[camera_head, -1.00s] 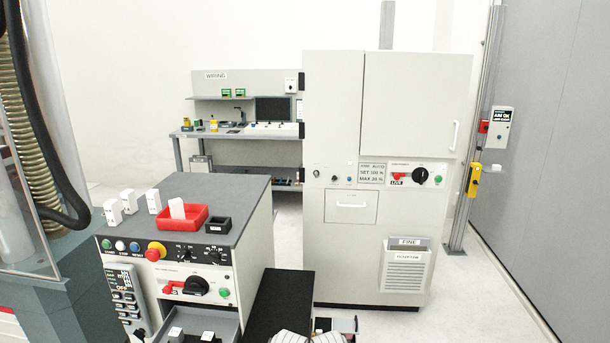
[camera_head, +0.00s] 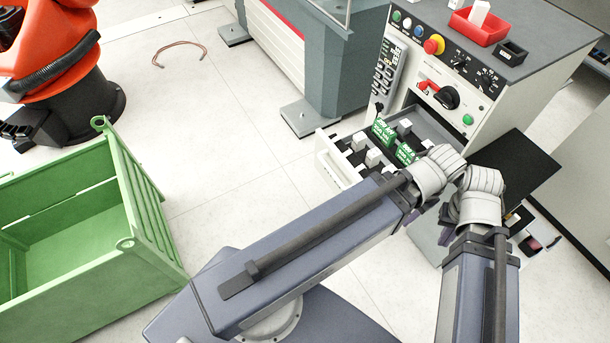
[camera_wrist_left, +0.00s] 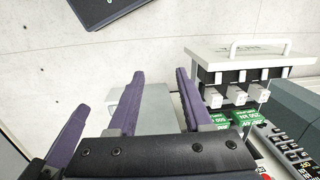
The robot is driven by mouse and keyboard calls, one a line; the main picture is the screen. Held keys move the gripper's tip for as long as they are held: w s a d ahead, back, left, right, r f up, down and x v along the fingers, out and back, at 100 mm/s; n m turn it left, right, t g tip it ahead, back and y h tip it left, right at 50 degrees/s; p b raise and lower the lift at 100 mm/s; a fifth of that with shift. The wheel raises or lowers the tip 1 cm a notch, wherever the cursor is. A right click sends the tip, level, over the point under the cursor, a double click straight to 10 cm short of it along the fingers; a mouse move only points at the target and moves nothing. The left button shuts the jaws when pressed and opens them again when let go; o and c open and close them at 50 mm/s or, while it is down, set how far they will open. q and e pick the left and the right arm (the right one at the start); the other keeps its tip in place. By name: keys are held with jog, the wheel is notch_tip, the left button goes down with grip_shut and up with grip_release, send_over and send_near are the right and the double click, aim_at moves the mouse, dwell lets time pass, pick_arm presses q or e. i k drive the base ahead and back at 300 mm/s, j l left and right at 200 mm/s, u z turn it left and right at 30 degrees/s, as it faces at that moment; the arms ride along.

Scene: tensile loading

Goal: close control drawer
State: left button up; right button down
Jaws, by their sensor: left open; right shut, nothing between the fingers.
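The control drawer (camera_head: 333,162) is pulled out of the grey control cabinet (camera_head: 476,90), below its knobs and buttons. White blocks (camera_head: 373,157) and green labelled blocks (camera_head: 383,131) sit in it. In the left wrist view, its white front with a bar handle (camera_wrist_left: 258,47) is at upper right. My left gripper (camera_wrist_left: 155,95) is open, its purple fingers apart, beside the drawer with nothing between them. In the head view the left wrist covers most of that hand. My right gripper (camera_head: 450,212) is shut and empty, close by the left wrist and largely hidden.
A black flat panel (camera_head: 517,165) is right of the drawer. A red tray (camera_head: 478,27) and a small black tray (camera_head: 511,53) stand on the cabinet top. A green crate (camera_head: 75,235) and an orange robot arm (camera_head: 50,40) are at left. Floor between crate and cabinet is clear.

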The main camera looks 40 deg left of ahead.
aim_at(338, 172)
jog(key=u, duration=1)
jog(key=j+z, duration=0.35)
jog(key=j, duration=0.25)
jog(key=i+j+z, duration=0.1)
jog(key=j+z, duration=0.25)
jog(key=j, duration=0.25)
jog(key=u, duration=0.15)
